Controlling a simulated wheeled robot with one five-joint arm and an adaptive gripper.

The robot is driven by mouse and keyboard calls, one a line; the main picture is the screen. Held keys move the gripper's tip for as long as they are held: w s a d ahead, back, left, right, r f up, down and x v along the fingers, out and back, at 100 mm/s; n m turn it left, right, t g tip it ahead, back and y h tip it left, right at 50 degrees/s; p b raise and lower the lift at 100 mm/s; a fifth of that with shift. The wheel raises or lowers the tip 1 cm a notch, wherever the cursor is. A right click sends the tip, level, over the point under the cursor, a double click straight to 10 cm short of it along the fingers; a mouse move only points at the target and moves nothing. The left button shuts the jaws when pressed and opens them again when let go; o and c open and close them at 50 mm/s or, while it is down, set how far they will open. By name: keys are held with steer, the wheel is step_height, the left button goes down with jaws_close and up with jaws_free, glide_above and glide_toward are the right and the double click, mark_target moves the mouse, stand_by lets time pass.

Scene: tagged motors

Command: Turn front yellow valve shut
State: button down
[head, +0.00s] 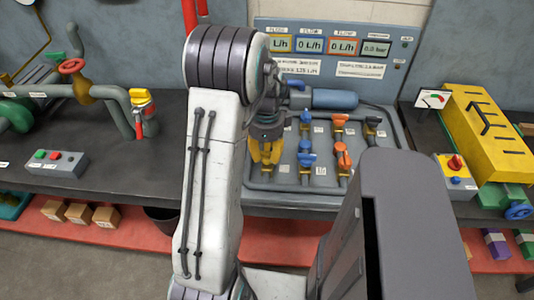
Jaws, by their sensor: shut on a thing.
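My gripper (265,156) points down over the left column of the valve panel (290,186). Its yellow-orange fingers are shut at the front valve position. The front yellow valve is largely hidden behind them, and yellow on yellow makes its handle's angle impossible to tell. The fingers appear closed around its handle. To the right in the same row stand a front blue valve (307,158) and a front orange valve (343,158).
Behind are a back blue valve (305,120), a back orange valve (340,121) and a black valve (372,122). A display board (330,50) stands at the rear. A button box (55,163) is left; a yellow case (487,130) and a red-knob box (455,175) are right.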

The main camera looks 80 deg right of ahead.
mark_target(265, 152)
steer(key=shift+w+f, duration=0.1)
steer(key=c, duration=1.1)
jaws_free()
steer(key=shift+w, duration=0.15)
steer(key=shift+o, duration=1.4)
steer(key=shift+d, duration=0.1)
step_height(265, 152, up, 12)
